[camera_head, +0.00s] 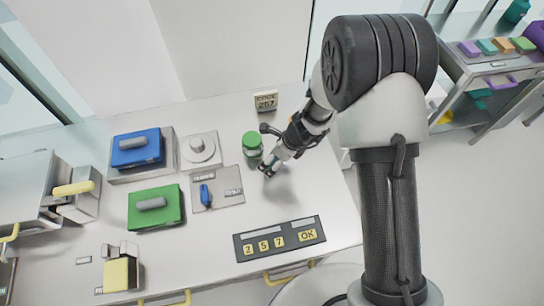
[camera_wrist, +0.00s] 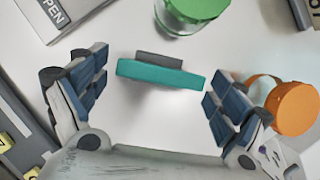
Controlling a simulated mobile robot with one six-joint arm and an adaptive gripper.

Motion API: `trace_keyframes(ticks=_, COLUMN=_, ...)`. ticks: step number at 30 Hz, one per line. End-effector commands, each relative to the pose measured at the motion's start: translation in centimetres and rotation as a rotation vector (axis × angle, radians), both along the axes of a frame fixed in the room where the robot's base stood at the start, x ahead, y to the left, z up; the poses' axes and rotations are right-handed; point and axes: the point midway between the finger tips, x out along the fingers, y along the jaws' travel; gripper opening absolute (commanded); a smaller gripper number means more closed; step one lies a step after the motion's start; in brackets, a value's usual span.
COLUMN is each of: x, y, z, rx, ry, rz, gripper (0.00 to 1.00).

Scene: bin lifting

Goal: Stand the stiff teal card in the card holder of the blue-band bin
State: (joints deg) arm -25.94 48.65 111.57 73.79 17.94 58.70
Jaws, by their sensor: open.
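The teal card (camera_wrist: 160,75) shows in the wrist view as a narrow bar with a dark grey piece (camera_wrist: 159,60) along its far side. It lies between the spread fingers of my gripper (camera_wrist: 155,88), with a gap to each finger. My gripper is open and empty. I cannot make out the card in the head view. I cannot identify a blue-band bin or its card holder in either view.
The green-lidded jar (camera_head: 252,144) and an orange-lidded jar (camera_wrist: 292,108) stand close to my gripper. A lever plate (camera_head: 217,188) and blue and green blocks (camera_head: 137,148) are to the left. A keypad (camera_head: 280,239) lies in front, a code sign (camera_head: 266,101) behind. A shelf (camera_head: 485,65) stands far right.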

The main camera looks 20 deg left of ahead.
Motion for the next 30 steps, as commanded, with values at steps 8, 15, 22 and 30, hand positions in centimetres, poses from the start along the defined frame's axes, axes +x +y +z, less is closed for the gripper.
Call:
trace_keyframes(ticks=8, x=-0.4, y=-2.3, z=6.2, rx=0.002, ry=-0.002, rz=-0.002, gripper=0.9)
trace_keyframes(ticks=15, x=-0.8, y=-3.3, z=8.5, rx=0.001, ry=0.0, rz=-0.001, gripper=0.9)
trace_keyframes(ticks=22, x=-0.8, y=-3.5, z=8.6, rx=0.0, ry=0.001, rz=-0.001, gripper=0.9)
trace_keyframes(ticks=30, x=-0.5, y=-4.6, z=14.2, rx=0.014, ry=-0.107, rz=0.166, gripper=0.9)
